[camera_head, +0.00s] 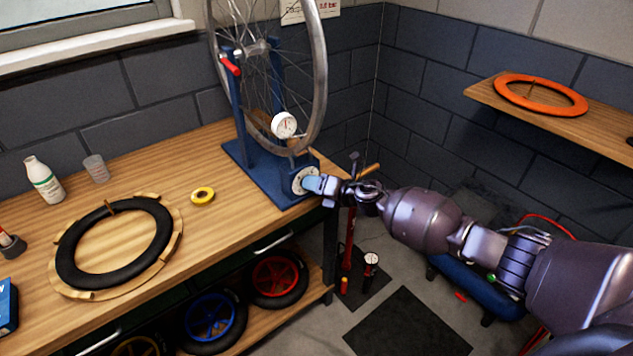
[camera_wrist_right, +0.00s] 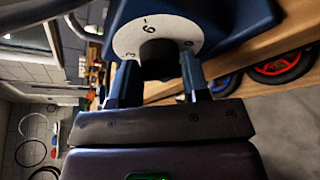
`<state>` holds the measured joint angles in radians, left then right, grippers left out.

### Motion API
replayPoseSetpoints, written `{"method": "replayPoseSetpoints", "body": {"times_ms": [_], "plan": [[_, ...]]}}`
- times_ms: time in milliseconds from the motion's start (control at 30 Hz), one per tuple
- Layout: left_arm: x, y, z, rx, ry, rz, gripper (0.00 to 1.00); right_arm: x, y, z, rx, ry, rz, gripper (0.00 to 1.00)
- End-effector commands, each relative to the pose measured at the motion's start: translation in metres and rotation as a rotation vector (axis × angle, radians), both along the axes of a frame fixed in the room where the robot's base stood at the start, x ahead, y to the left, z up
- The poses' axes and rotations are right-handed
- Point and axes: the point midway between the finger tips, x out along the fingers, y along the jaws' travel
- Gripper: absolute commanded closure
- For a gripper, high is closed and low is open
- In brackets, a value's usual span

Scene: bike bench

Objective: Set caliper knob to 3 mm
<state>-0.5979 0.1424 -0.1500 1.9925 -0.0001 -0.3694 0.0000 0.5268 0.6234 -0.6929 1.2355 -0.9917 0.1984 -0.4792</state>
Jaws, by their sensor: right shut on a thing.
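A blue truing stand (camera_head: 241,120) on the bench holds a spoked wheel (camera_head: 318,75). A white dial plate (camera_head: 300,178) with dark markings is on the stand's front base. In the right wrist view the dial (camera_wrist_right: 127,38) carries numbers, one looking like a 6 or 9, around a black caliper knob (camera_wrist_right: 159,52). My right gripper (camera_head: 313,184) reaches in from the right, with its fingers on both sides of the knob, shut on it. The fingers hide part of the dial, and I cannot read the setting. My left gripper is out of view.
A round gauge (camera_head: 284,125) sits in front of the wheel. A yellow tape roll (camera_head: 203,195), a black tyre (camera_head: 72,262), a white bottle (camera_head: 43,180) and a cup (camera_head: 97,168) are on the bench. Small wheels (camera_head: 279,281) lie on the shelf below.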

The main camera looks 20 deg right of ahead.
Motion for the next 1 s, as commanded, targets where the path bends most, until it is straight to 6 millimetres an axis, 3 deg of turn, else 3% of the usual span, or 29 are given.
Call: {"method": "replayPoseSetpoints", "body": {"times_ms": [633, 667, 800, 1000], "plan": [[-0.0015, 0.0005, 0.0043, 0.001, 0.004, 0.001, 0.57, -0.0004, 0.0003, -0.0008, -0.052, -0.017, 0.0, 0.81], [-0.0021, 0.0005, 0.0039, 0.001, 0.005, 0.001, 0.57, -0.0004, 0.0003, -0.0008, -0.052, -0.017, 0.0, 0.56], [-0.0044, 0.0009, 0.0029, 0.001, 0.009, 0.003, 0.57, -0.0004, 0.0004, -0.0006, -0.051, -0.018, 0.001, 0.34], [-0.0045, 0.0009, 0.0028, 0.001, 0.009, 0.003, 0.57, -0.0002, 0.0005, -0.0002, -0.051, -0.018, 0.0, 0.32]]}}
